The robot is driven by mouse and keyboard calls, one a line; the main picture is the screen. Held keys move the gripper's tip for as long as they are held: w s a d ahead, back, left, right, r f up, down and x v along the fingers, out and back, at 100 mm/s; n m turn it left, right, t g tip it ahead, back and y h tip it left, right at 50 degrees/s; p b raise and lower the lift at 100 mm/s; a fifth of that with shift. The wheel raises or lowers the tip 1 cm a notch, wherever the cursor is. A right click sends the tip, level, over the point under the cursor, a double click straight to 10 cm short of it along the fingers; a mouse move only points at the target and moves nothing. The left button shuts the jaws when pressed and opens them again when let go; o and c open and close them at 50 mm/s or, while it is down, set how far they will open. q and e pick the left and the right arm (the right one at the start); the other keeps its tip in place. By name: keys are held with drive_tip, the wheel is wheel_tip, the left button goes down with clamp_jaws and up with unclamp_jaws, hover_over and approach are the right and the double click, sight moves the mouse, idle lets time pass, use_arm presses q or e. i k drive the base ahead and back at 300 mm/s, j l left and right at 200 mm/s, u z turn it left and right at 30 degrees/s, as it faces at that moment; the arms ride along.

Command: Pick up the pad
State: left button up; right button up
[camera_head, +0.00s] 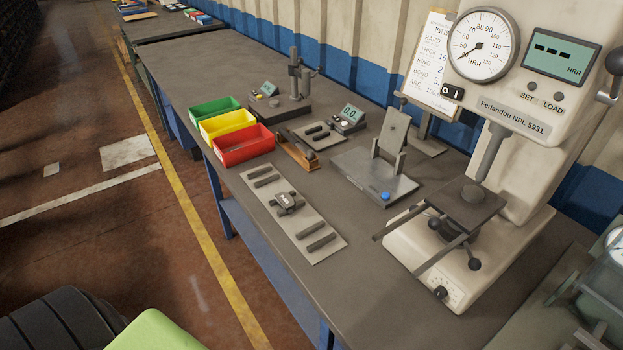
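Several dark bar-shaped pads lie on a light grey board (289,232) on the bench. One pad (264,180) is near the board's far end, and another pad (321,243) is near its close end. A small grey-black device (287,203) sits between them on the board. More small dark pieces (318,133) lie on a smaller light plate behind. I cannot tell which pad the task means. Neither of my grippers shows in the head view.
Green, yellow (228,125) and red (243,145) bins stand left of the plate. A fixture with a blue button (385,195) stands right of the board. A large hardness tester (520,150) stands at the right. Bare bench top (350,285) lies between board and tester.

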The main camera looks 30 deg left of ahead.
sight(286, 201)
drive_tip(key=i+j+z, duration=0.1)
drive_tip(key=j, duration=0.45)
drive_tip(key=i+j+z, duration=0.1)
drive_tip(key=j, duration=0.4)
drive_tip(key=i+j+z, duration=0.1)
drive_tip(key=j, duration=0.45)
drive_tip(key=j+z, duration=0.1)
drive_tip(key=z, duration=0.7)
